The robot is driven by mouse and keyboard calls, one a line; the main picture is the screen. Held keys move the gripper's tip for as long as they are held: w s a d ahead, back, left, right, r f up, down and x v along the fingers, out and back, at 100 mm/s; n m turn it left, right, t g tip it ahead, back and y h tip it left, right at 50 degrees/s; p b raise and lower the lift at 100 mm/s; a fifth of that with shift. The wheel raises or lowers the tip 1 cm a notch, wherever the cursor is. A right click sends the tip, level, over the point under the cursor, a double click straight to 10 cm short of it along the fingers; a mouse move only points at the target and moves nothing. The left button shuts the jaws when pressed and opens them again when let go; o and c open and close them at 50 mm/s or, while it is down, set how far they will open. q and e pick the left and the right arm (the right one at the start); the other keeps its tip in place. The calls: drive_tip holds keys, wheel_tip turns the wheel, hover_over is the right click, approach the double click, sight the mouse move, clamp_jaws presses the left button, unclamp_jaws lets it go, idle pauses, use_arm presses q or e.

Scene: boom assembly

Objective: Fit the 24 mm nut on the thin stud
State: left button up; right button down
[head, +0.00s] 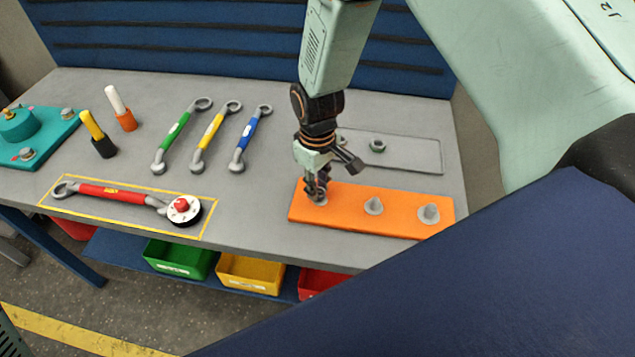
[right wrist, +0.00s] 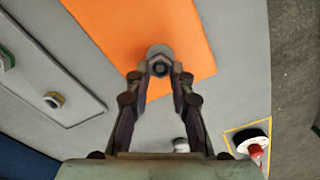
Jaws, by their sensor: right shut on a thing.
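My right gripper (head: 317,192) is over the left end of the orange plate (head: 340,212). Its fingers are shut on a grey nut (right wrist: 160,69), which shows between the fingertips in the right wrist view. The nut is at the plate's left stud position, beside or over a grey round base (right wrist: 157,50); I cannot tell whether it is seated on the stud. The gripper hides most of that stud in the head view. A middle stud (head: 373,206) and a wider right stud (head: 429,214) stand bare on the plate. My left gripper is out of view.
A grey tray (head: 420,156) behind the plate holds a loose nut (head: 378,145). Green, yellow and blue wrenches (head: 245,140) lie to the left. A red wrench (head: 110,193) lies in a yellow outline. A teal fixture (head: 45,140) is at the far left.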

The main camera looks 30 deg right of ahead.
drive_tip(key=shift+f, duration=0.55)
drive_tip(key=c, duration=1.1)
unclamp_jaws()
wheel_tip(320, 180, up, 12)
